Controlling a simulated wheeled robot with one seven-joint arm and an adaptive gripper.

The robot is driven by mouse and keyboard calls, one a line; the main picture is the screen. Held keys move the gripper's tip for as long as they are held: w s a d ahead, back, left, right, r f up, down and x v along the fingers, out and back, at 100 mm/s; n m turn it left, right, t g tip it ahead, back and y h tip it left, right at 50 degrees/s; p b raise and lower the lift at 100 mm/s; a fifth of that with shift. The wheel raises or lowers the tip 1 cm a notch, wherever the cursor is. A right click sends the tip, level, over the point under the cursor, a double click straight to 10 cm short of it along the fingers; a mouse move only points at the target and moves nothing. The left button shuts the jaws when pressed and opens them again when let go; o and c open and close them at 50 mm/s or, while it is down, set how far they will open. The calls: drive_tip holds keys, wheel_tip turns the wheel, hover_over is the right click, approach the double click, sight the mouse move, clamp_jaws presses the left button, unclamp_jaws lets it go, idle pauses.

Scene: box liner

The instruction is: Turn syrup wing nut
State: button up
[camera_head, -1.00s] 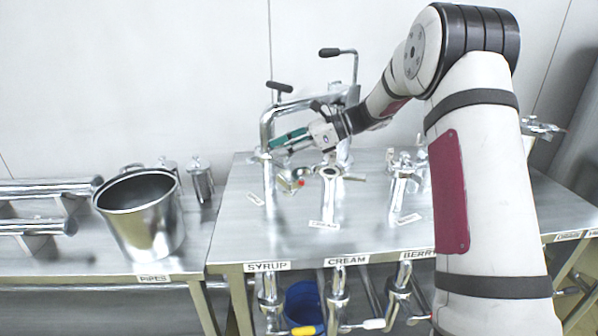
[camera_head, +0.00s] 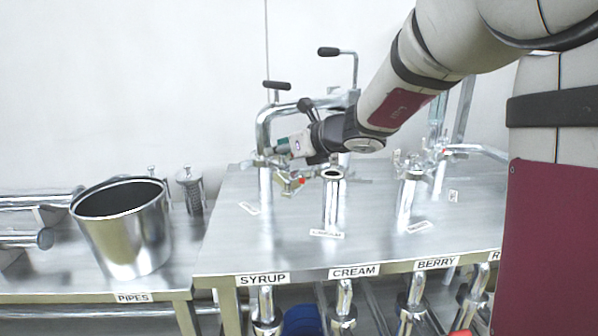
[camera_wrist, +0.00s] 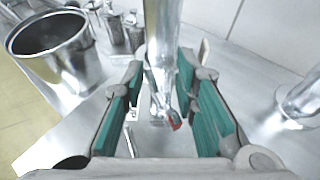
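The syrup pipe (camera_head: 265,185) stands upright behind the SYRUP label. A metal clamp (camera_head: 288,182) with a small red part sits beside it, just below my gripper (camera_head: 268,152). I take this clamp to carry the syrup wing nut; the nut's own shape is too small to make out. In the wrist view, my gripper (camera_wrist: 160,75) is open, its green-padded fingers on either side of the shiny pipe (camera_wrist: 162,45). The clamp's red part (camera_wrist: 174,119) shows low between the fingers. Whether a pad touches anything is unclear.
The open cream pipe (camera_head: 334,205) stands close to the right, and the berry fitting (camera_head: 409,195) farther right. A bent pipe with black handles (camera_head: 276,86) rises behind. A steel bucket (camera_head: 125,235) stands on the left table. The front of the main table is mostly clear.

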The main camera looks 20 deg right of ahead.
drive_tip(key=p+v, duration=0.4)
drive_tip(key=v, duration=1)
drive_tip(key=s+a+r+n+g+p, duration=0.2)
drive_tip(key=s+a+n+g+p, duration=0.1)
drive_tip(key=s+n, duration=0.5)
drive_tip(key=s+a+r+n+g+p, duration=0.2)
drive_tip(key=s+a+n+p, duration=0.3)
drive_tip(key=s+a+n, duration=0.3)
drive_tip(key=shift+s+r+n+g+y, duration=0.3)
drive_tip(key=shift+s+g, duration=0.1)
drive_tip(key=shift+s, duration=0.3)
drive_tip(key=shift+a, duration=0.15)
